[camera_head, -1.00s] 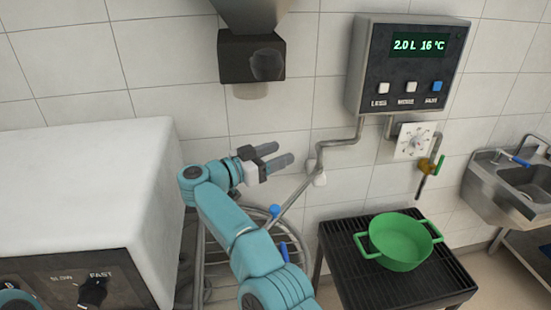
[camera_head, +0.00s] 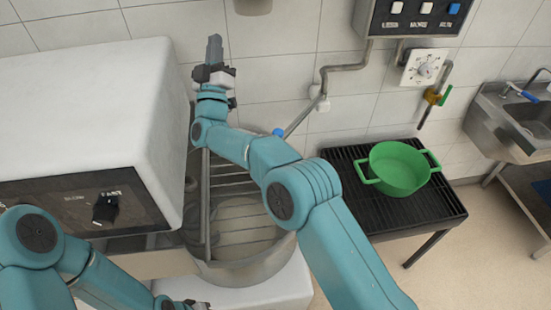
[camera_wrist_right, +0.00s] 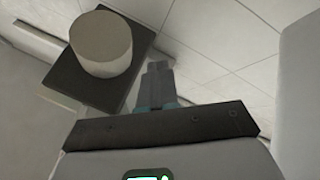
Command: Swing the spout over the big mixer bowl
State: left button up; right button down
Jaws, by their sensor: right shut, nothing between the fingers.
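The spout (camera_head: 302,118) is a thin grey metal pipe running from a joint on the wall down and left. It has a blue piece (camera_head: 278,132) on it, and my right arm hides its lower end. The big mixer bowl (camera_head: 262,268) is metal, under a wire guard (camera_head: 232,180), partly behind my right arm. I cannot tell whether the spout's end is over it. My right gripper (camera_head: 214,50) is shut and empty, pointing up near the wall, apart from the spout; its fingers (camera_wrist_right: 157,82) also show in the wrist view. My left gripper (camera_head: 188,304) is barely in view at the bottom edge.
The white mixer housing (camera_head: 95,110) stands close left of my right arm. A green pot (camera_head: 398,170) sits on a black slatted stand (camera_head: 425,205) to the right. A control box (camera_head: 415,18) is on the wall.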

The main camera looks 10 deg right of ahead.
jog(key=s+d+f+n+g+y+b, duration=0.2)
jog(key=s+f+n+g+y+b, duration=0.4)
jog(key=f+n+y, duration=0.4)
jog(key=s+d+f+n+g+y+b, duration=0.2)
jog(key=s+f+n+g+y+b, duration=0.2)
jog(key=s+f+n+y, duration=0.55)
jog(key=s+d+f+n+g+h+b, duration=0.1)
jog(key=s+d+f+n+g+b, duration=0.15)
jog(key=s+d+f+b, duration=0.45)
jog(key=s+d+t+h+b, duration=0.2)
jog(key=s+d+h+b, duration=0.15)
jog(key=d, duration=0.35)
jog(key=p+x, duration=0.2)
jog(key=x, duration=1.1)
jog(key=shift+a+m+y, duration=0.2)
jog(key=shift+m+y, duration=0.1)
jog(key=shift+y, duration=0.1)
jog(key=shift+s, duration=0.1)
